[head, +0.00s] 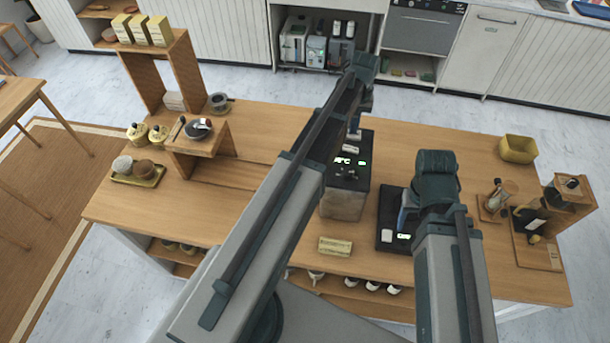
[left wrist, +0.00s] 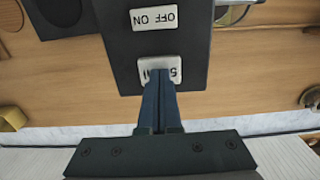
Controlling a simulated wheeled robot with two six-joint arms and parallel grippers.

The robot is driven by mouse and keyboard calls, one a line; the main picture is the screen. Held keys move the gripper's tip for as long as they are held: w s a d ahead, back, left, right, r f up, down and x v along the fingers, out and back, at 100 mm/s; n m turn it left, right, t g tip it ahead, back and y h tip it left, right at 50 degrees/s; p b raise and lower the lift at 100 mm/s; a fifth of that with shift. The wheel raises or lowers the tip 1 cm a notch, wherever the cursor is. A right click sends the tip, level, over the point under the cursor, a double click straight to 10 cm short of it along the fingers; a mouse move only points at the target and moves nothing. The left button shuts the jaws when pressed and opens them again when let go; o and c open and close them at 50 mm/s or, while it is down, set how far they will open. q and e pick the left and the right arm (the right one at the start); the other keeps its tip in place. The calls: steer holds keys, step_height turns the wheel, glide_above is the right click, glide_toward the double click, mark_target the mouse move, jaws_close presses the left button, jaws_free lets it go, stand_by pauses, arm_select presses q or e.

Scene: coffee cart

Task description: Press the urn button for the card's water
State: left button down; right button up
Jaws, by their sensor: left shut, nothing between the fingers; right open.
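The urn (head: 342,203) stands mid-counter, a metal body with a black top and small lit display marks. My left arm crosses in front of part of it. In the left wrist view, the urn's black panel (left wrist: 118,50) carries an "OFF ON" plate (left wrist: 163,17) and a second pale plate (left wrist: 150,68), its marking partly hidden by my fingertips. My left gripper (left wrist: 160,78) is shut and empty, its tips at that plate; whether they touch it I cannot tell. A small cream card (head: 335,246) stands before the urn, its writing unreadable. My right gripper (head: 404,218) is open, mostly hidden by its arm.
A black scale (head: 386,246) lies under my right gripper. A yellow bin (head: 518,149) and brewing gear (head: 530,218) are on the right. The counter's left front is clear.

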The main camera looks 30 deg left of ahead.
arm_select(q)
steer(key=shift+r, duration=0.1)
steer(key=shift+r+p, duration=0.95)
steer(key=shift+p, duration=0.1)
steer(key=shift+f+b, duration=0.95)
stand_by(1.4)
steer(key=shift+r+p, duration=0.95)
stand_by(1.2)
step_height(320, 180, up, 5)
steer(key=p, duration=0.5)
stand_by(0.5)
